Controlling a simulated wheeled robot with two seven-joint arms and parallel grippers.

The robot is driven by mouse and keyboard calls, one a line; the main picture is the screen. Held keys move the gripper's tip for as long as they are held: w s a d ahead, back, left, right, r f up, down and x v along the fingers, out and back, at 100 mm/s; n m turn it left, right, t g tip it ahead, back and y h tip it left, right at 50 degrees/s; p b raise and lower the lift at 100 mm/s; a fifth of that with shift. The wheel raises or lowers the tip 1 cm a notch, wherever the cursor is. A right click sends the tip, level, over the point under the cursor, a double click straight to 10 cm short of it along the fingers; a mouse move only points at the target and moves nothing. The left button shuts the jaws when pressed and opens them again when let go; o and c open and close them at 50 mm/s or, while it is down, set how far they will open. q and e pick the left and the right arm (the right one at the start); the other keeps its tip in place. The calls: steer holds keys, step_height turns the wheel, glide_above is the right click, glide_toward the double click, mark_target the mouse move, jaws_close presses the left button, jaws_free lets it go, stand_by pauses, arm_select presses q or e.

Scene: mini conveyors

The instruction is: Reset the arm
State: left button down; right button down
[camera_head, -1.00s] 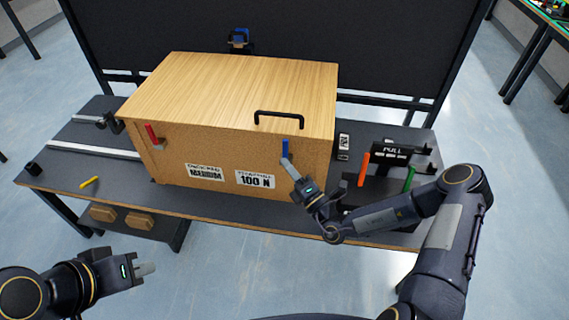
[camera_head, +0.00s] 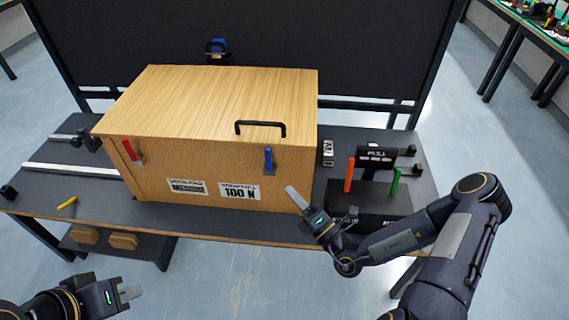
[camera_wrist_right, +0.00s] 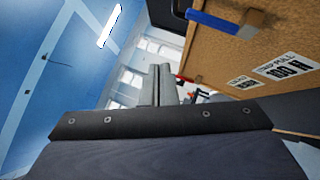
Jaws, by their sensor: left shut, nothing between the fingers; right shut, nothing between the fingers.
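My right gripper (camera_head: 292,194) is shut and empty, in front of the lower right corner of a large wooden box (camera_head: 205,165). Its shut fingers (camera_wrist_right: 163,85) also show in the right wrist view, apart from the blue latch (camera_wrist_right: 222,25). My left gripper (camera_head: 130,292) is shut and empty at the lower left, in front of the table and away from everything on it. The box has a red latch (camera_head: 130,150) at left, a blue latch (camera_head: 268,160) at right, and a black handle (camera_head: 260,124) on its lid. The lid lies flat.
The dark table (camera_head: 60,185) carries the box. To its right stands a black fixture with an orange lever (camera_head: 349,175) and a green lever (camera_head: 395,185). A yellow piece (camera_head: 67,203) lies at the left front. A dark panel (camera_head: 330,45) stands behind.

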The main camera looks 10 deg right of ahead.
steer(key=shift+r, duration=0.1)
steer(key=s+a+r+n+g+y, duration=0.3)
steer(key=s+r+n+g, duration=0.2)
steer(key=s+n+g, duration=0.65)
steer(key=s+a+r+n+g+y, duration=0.25)
steer(key=s+r+n+g, duration=0.35)
steer(key=n, duration=1.1)
steer(key=s+d+n+t+h, duration=0.2)
steer(key=d+n+h, duration=0.4)
steer(key=n, duration=0.1)
steer(key=s+d+r+n+t+h, duration=0.1)
steer(key=s+d+n+t+h, duration=0.1)
steer(key=d+n+h, duration=0.5)
steer(key=shift+s, duration=0.55)
steer(key=shift+t, duration=0.25)
